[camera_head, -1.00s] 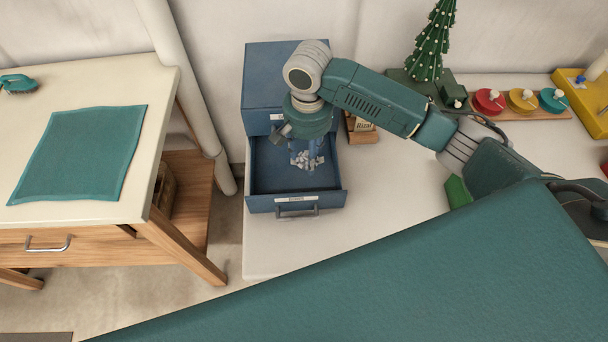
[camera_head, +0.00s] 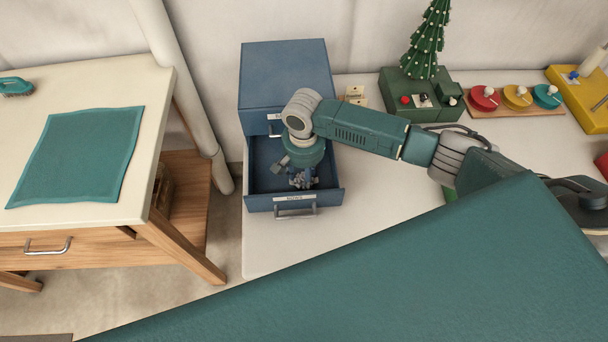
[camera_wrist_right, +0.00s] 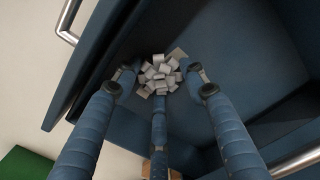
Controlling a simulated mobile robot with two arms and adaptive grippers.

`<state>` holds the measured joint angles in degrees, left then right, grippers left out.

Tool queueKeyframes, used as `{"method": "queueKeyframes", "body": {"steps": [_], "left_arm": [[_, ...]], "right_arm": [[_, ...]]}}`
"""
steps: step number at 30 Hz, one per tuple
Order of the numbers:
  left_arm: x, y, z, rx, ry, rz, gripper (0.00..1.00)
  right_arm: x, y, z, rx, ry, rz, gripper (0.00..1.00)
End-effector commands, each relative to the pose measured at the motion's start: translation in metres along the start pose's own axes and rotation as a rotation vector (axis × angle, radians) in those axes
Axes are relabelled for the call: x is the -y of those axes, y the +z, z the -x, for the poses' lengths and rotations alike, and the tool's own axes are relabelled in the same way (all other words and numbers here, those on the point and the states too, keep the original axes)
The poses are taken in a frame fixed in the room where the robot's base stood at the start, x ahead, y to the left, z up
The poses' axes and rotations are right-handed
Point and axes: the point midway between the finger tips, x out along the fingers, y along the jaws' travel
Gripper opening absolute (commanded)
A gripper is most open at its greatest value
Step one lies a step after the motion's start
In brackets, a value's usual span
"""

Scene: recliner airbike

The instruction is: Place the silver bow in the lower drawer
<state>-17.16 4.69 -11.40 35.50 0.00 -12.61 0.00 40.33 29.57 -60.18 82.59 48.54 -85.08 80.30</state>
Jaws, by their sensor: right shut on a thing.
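The silver bow (camera_wrist_right: 160,75) is a small cluster of grey-white loops. It sits between the fingers of my right gripper (camera_wrist_right: 162,82) in the right wrist view, and my gripper is shut on it. In the head view my right gripper (camera_head: 303,172) reaches down into the open lower drawer (camera_head: 335,198) of the blue cabinet (camera_head: 285,75), and the bow (camera_head: 302,180) shows just below it. I cannot tell whether the bow touches the drawer floor. My left gripper is not in view.
A Christmas tree (camera_head: 429,40) on a green box stands behind my right arm. Coloured discs (camera_head: 516,97) on a board and a yellow block (camera_head: 580,95) are at the right. A side table with a teal cloth (camera_head: 80,155) is at the left. White tabletop before the drawer is clear.

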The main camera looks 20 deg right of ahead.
Motion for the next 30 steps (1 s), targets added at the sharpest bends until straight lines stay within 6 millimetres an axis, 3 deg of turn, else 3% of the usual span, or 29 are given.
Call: {"method": "queueKeyframes", "body": {"steps": [3,4,5,17,30], "left_arm": [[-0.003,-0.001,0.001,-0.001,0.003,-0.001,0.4],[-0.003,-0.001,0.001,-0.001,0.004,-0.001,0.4],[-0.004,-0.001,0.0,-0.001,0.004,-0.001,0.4],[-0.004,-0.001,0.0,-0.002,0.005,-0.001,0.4],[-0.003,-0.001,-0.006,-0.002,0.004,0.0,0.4]], "right_arm": [[0.0,0.0,-0.003,0.001,0.0,-0.001,0.18],[0.0,0.0,-0.003,0.001,0.0,-0.001,0.44],[0.0,0.0,-0.003,0.0,-0.001,-0.001,0.5],[0.0,-0.001,0.004,-0.001,-0.002,0.0,0.5],[0.001,-0.001,0.09,-0.002,-0.004,0.0,0.5]]}}
